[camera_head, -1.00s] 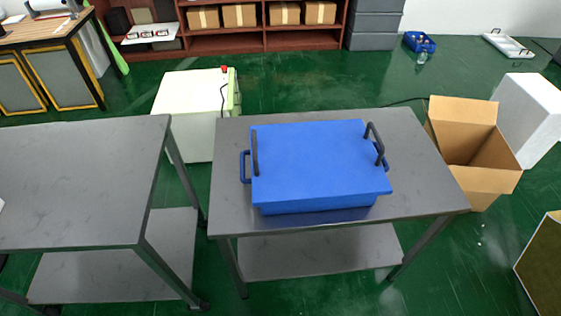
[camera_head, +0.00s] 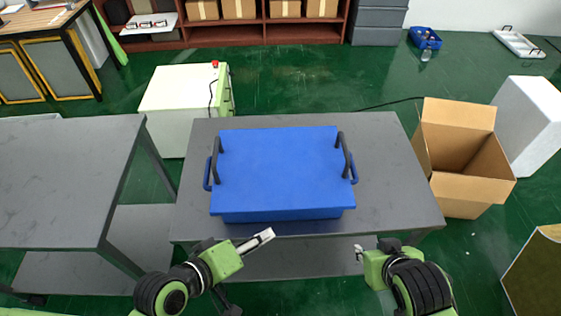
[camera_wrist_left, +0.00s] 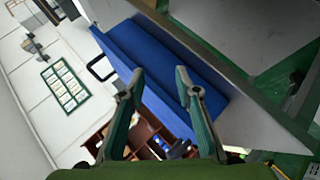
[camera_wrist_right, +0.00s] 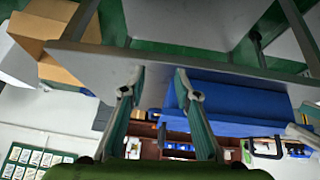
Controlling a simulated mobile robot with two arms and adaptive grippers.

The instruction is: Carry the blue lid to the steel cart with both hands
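The blue lid (camera_head: 278,165) lies flat on top of a blue box (camera_head: 285,215) on a grey steel cart (camera_head: 400,200). Black handles stand up at the lid's left (camera_head: 218,158) and right (camera_head: 346,155) ends. My left gripper (camera_head: 264,238) is in front of the cart's near edge, apart from the lid, and in its wrist view (camera_wrist_left: 158,80) the fingers are spread and empty. My right gripper (camera_head: 360,250) is also in front of the near edge, and its wrist view (camera_wrist_right: 160,78) shows spread, empty fingers.
Another grey steel cart (camera_head: 60,180) stands to the left with a bare top. An open cardboard box (camera_head: 450,195) and a white block (camera_head: 530,125) stand to the right. A white cabinet (camera_head: 170,110) is behind the carts. Green floor (camera_head: 300,85) lies clear behind.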

